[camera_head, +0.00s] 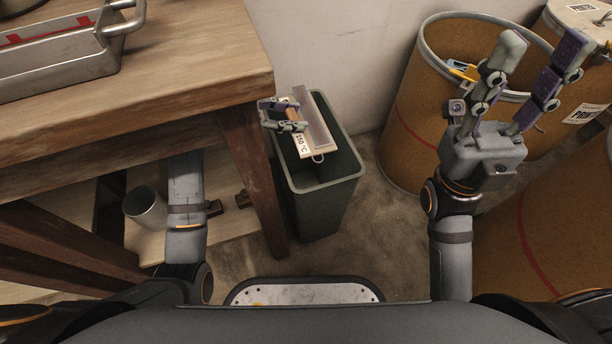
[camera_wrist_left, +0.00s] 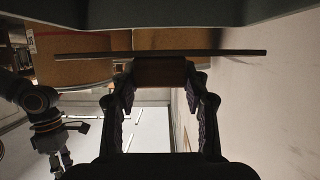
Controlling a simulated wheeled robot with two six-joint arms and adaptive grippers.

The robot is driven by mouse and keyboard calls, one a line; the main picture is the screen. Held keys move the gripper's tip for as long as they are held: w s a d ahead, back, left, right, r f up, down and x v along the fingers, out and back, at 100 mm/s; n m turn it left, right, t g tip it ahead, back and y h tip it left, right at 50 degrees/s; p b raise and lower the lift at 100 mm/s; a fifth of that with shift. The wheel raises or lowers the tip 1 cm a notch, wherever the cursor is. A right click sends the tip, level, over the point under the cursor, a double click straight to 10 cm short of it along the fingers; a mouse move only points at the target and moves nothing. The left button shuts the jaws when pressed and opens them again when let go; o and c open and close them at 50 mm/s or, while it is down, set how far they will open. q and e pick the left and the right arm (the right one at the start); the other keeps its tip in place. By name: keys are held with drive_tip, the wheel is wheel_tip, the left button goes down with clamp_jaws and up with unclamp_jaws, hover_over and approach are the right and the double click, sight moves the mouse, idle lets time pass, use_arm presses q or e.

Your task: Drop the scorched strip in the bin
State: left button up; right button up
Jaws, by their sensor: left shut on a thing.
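The strip (camera_head: 316,118) is a flat piece with a grey-brown band, a pale edge and a white tag reading about "350 °C". My left gripper (camera_head: 284,116) is shut on its left side and holds it over the mouth of the dark green bin (camera_head: 322,208). In the left wrist view the strip (camera_wrist_left: 215,52) shows edge-on as a thin dark line, with a brown block (camera_wrist_left: 160,71) between the fingers. My right gripper (camera_head: 543,46) is open and empty, raised at the right. Much of the bin's inside is hidden by the strip.
A wooden table (camera_head: 190,60) with a metal tray (camera_head: 60,55) stands left of the bin, its leg (camera_head: 255,180) close beside it. A large brown drum (camera_head: 405,140) stands to the right, behind my right gripper. A grey cup (camera_head: 146,208) is on the lower shelf.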

use_arm(q)
wheel_tip(320, 180, down, 4)
drive_tip(key=b, duration=0.3)
drive_tip(key=shift+f, duration=0.1)
drive_tip(key=o, duration=1.3)
drive_tip(key=shift+c, duration=0.2)
drive_tip(key=v, duration=0.7)
drive_tip(key=shift+a+r, duration=0.2)
drive_tip(key=shift+r, duration=0.05)
